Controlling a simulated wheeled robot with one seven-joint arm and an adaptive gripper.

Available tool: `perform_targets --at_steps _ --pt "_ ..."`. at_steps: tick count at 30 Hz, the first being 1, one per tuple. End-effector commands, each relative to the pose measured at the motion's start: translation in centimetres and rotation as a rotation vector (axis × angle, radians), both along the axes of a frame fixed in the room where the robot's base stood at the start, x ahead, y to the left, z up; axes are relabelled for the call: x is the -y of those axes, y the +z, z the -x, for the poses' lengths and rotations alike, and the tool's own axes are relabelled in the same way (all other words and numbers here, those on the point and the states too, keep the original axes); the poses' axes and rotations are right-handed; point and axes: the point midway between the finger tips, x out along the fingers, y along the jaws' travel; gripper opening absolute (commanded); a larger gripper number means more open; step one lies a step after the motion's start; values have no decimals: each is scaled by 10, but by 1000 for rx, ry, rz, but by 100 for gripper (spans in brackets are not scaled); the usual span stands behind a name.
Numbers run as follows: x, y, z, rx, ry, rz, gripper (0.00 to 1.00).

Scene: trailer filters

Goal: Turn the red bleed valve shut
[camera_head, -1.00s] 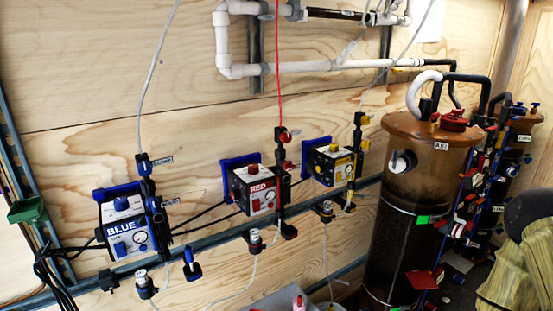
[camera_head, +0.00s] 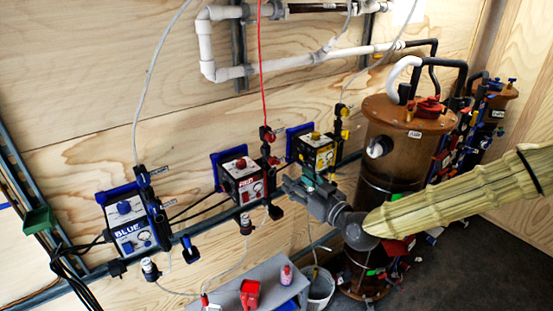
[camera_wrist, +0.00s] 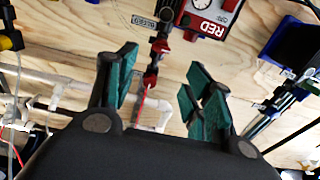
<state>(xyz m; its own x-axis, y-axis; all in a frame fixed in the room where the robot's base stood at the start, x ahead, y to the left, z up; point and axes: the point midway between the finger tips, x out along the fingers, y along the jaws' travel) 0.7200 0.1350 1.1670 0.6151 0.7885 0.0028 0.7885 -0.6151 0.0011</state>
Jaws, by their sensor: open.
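The red station is a box marked RED (camera_head: 242,180) on the plywood wall; it shows upside down in the wrist view (camera_wrist: 207,18). Beside it runs a dark vertical fitting with red parts. A red handle (camera_wrist: 162,47) sits near a small label that seems to read BLEED (camera_wrist: 143,20); I take it for the bleed valve, and its exact turn is hard to tell. A red piece (camera_head: 273,160) shows there in the head view. My gripper (camera_head: 300,184) is open and empty, just right of the fitting. Its green-padded fingers (camera_wrist: 162,77) stand apart, with the red tube between them in the picture.
A blue station (camera_head: 130,228) is at left and a yellow one (camera_head: 315,152) at right, close behind my gripper. A brown tank (camera_head: 385,155) stands further right. Below are a grey table (camera_head: 262,275) with red items and a white bucket (camera_head: 320,287).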

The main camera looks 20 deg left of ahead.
Motion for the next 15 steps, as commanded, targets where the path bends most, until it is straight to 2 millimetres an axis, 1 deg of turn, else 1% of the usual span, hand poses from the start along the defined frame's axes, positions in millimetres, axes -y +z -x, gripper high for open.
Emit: perform_targets --at_steps 5,15 --pt "-15 2 -11 -1 1 1 52" --pt "-58 2 -44 -3 1 2 52"
